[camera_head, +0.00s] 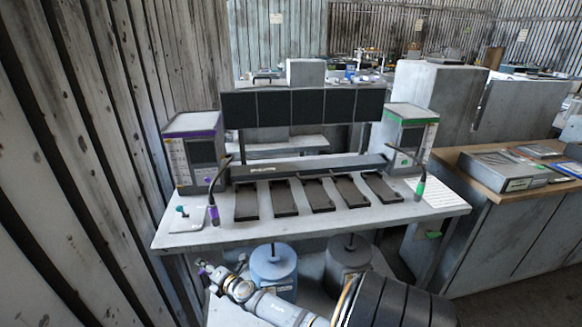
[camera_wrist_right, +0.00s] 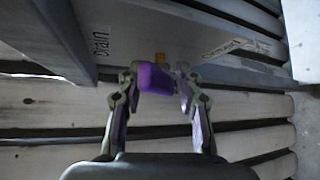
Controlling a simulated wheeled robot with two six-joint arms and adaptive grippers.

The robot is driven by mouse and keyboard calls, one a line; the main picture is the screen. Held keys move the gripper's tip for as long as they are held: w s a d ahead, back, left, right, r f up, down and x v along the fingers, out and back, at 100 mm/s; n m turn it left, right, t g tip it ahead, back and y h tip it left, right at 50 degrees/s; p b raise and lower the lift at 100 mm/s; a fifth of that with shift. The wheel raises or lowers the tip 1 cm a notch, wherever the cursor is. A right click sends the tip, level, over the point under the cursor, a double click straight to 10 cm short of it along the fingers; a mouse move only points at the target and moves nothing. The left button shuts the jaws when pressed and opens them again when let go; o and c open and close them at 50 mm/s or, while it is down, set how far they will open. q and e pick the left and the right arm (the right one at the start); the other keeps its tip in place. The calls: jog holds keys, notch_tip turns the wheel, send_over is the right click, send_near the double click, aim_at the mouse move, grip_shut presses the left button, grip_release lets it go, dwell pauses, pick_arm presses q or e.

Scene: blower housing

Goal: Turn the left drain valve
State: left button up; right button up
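The purple handle of the left drain valve (camera_wrist_right: 155,78) shows in the right wrist view, in front of a grey panel edge lettered "Drain". In the head view my right gripper (camera_head: 208,268) is at the lower left, below the bench's front edge and left of a blue canister. The handle is too small there to tell from the fingers. My left gripper is not in view.
The grey bench (camera_head: 330,222) stands above the gripper, with purple-topped (camera_head: 196,150) and green-topped (camera_head: 408,130) boxes and several dark trays. A blue canister (camera_head: 274,268) and a dark canister (camera_head: 347,258) stand under it. A slatted wall (camera_head: 100,150) is close on the left.

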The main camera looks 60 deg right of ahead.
jog(key=m+t+b, duration=0.1)
jog(key=b, duration=0.5)
jog(key=f+m+t+b, duration=0.1)
jog(key=t+b, duration=0.1)
jog(key=b, duration=0.5)
jog(key=shift+a+f+y, duration=0.1)
jog(key=shift+y, duration=0.2)
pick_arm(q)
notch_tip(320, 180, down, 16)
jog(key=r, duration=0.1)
pick_arm(e)
jog(key=s+r, duration=0.1)
jog(key=s, duration=0.9)
jog(key=s+d+f+m+g+h+p, duration=0.5)
jog(key=d+f, duration=0.4)
jog(key=f, duration=0.5)
pick_arm(q)
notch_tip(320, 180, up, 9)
jog(key=p, duration=0.4)
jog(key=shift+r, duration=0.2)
pick_arm(e)
jog(key=s+f+m+g+y, duration=0.1)
jog(key=s+f+m+g, duration=0.5)
jog(key=s+f, duration=0.7)
jog(key=shift+y, duration=0.3)
jog(key=shift+w, duration=0.1)
